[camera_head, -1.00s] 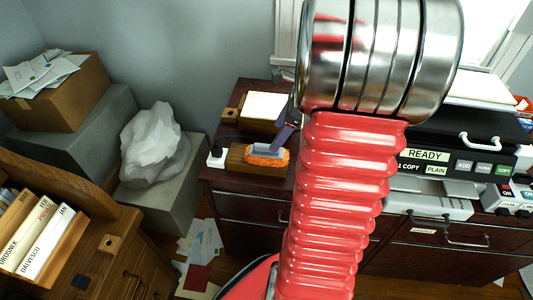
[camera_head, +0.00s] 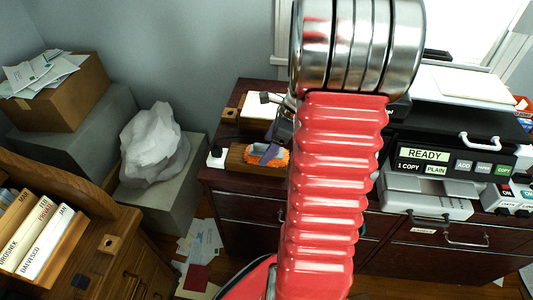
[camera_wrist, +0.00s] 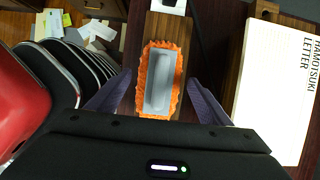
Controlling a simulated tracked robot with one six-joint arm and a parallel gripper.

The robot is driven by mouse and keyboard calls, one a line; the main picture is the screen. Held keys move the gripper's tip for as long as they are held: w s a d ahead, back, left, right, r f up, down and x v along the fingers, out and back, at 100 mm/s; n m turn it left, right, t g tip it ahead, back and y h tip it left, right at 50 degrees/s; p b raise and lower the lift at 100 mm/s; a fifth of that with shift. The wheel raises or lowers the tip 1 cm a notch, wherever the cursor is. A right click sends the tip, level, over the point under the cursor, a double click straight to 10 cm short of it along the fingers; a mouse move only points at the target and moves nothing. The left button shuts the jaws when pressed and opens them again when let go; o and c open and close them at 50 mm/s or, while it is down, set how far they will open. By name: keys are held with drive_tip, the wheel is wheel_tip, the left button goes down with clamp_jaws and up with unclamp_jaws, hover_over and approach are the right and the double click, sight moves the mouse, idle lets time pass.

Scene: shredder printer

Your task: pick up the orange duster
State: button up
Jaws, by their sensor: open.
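The orange duster (camera_wrist: 145,80) has a fluffy orange rim around a grey back. In the wrist view it lies on a wooden board, in the middle of the picture. In the head view the duster (camera_head: 281,158) is on the dark cabinet, partly hidden by my gripper and arm. My gripper (camera_wrist: 157,95) is open, with one purple finger on each side of the duster's near part. No finger clearly touches it, and the height above it is hard to tell. In the head view my gripper (camera_head: 269,152) is at the duster.
The wooden board (camera_wrist: 168,28) has a white block (camera_wrist: 168,6) at its far end. A white paper stack marked "Hamotsuki Letter" (camera_wrist: 275,95) lies to the right. The printer (camera_head: 450,160) stands right of my arm in the head view. Papers (camera_head: 200,245) lie on the floor.

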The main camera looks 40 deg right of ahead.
drive_tip(key=shift+x, duration=0.8)
drive_tip(key=shift+c, duration=0.3)
drive_tip(key=c, duration=1.1)
